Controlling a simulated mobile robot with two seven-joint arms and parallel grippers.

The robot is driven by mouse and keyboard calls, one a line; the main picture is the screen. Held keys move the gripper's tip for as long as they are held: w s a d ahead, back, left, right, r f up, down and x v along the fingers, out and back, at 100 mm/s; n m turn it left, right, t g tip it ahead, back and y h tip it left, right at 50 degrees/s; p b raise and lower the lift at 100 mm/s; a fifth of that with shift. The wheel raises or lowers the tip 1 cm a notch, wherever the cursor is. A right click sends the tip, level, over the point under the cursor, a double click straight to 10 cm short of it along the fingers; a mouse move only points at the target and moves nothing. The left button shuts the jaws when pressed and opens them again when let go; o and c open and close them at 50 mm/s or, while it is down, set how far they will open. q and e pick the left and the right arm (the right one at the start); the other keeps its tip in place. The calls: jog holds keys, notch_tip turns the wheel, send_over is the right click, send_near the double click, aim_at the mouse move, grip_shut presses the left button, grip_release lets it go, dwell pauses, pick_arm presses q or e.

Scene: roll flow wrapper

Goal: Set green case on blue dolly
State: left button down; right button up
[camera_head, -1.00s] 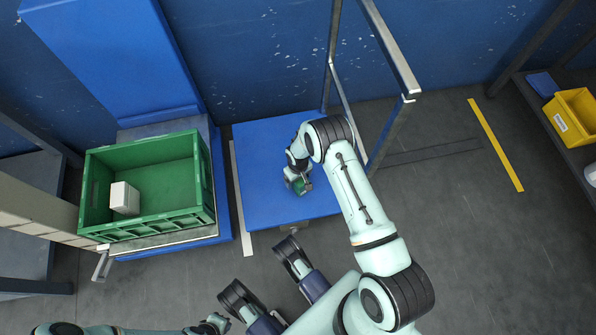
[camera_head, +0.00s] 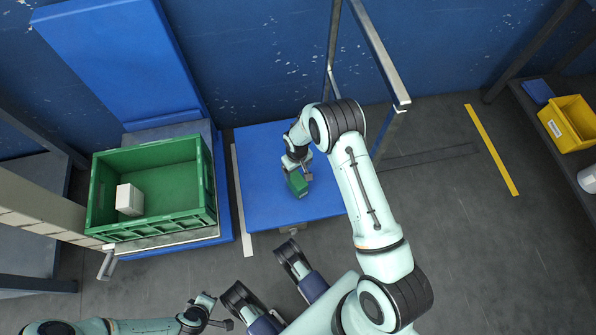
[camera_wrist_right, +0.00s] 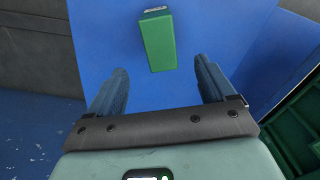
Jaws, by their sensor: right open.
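The green case (camera_head: 298,184) is a small box on the flat blue dolly (camera_head: 265,210), in the middle of the head view. In the right wrist view the case (camera_wrist_right: 158,42) stands out against the blue surface (camera_wrist_right: 105,35), just beyond the fingertips and between their lines. My right gripper (camera_head: 298,164) is open and empty, behind the case in the head view. Its two fingers also show in the right wrist view (camera_wrist_right: 160,78), apart from the case. My left gripper (camera_head: 218,312) is low in the head view, far from the case; its finger gap is unclear.
A green crate (camera_head: 155,232) with a white box (camera_head: 129,199) inside stands left of the dolly. A metal handle frame (camera_head: 380,55) rises at the dolly's right. A yellow bin (camera_head: 568,122) sits on a shelf at far right.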

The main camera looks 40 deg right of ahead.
jog(key=s+a+f+m+t+y, duration=0.1)
jog(key=s+a+m+t+y, duration=0.1)
jog(key=s+a, duration=1.1)
jog(key=s+m, duration=0.1)
jog(key=s, duration=0.2)
jog(key=shift+a+f+m+t, duration=0.3)
jog(key=shift+f+m+t, duration=0.05)
jog(key=shift+m+t, duration=0.05)
jog(key=shift+s+r, duration=0.1)
jog(key=shift+s, duration=0.05)
